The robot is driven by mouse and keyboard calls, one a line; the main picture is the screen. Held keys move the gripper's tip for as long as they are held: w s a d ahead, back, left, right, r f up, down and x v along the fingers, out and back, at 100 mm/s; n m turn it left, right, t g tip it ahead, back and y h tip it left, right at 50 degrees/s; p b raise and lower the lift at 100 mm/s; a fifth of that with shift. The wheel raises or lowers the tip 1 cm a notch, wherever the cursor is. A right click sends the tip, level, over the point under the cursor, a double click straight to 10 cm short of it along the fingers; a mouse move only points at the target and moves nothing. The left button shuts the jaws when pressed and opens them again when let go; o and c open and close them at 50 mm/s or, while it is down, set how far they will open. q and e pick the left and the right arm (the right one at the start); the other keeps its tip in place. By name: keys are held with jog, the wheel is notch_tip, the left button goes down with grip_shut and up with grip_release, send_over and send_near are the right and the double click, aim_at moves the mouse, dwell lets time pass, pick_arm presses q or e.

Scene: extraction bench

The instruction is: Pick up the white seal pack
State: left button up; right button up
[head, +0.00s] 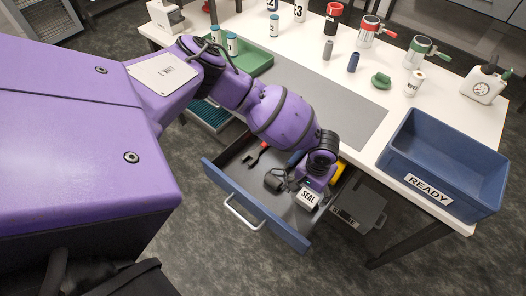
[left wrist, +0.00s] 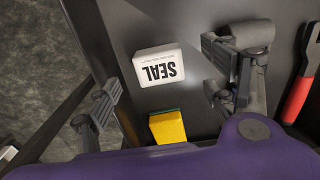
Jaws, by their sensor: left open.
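The white seal pack (head: 308,198), a small block marked SEAL, lies in the open drawer (head: 262,212). In the left wrist view the seal pack (left wrist: 158,66) shows its label upside down, between and beyond the two fingers. My left gripper (head: 296,186) reaches down into the drawer right by the pack. In the left wrist view its fingers (left wrist: 163,78) stand wide apart, with the pack not gripped. The gap in height between fingers and pack is hard to judge. My right gripper is not in view.
A yellow sponge-like block (left wrist: 168,127) lies close to the pack. A red-handled tool (left wrist: 298,95) lies to the right in the wrist view. The drawer walls enclose the space. On the bench stand a blue READY bin (head: 428,185), a green tray (head: 262,64) and several bottles and cans.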

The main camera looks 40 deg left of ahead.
aim_at(308, 197)
pick_arm(q)
jog(key=f, duration=0.3)
jog(key=w+f, duration=0.1)
jog(key=f, duration=0.1)
jog(key=shift+d+b, duration=0.2)
jog(key=shift+b, duration=0.15)
jog(key=shift+f, duration=0.35)
jog(key=c, duration=1.3)
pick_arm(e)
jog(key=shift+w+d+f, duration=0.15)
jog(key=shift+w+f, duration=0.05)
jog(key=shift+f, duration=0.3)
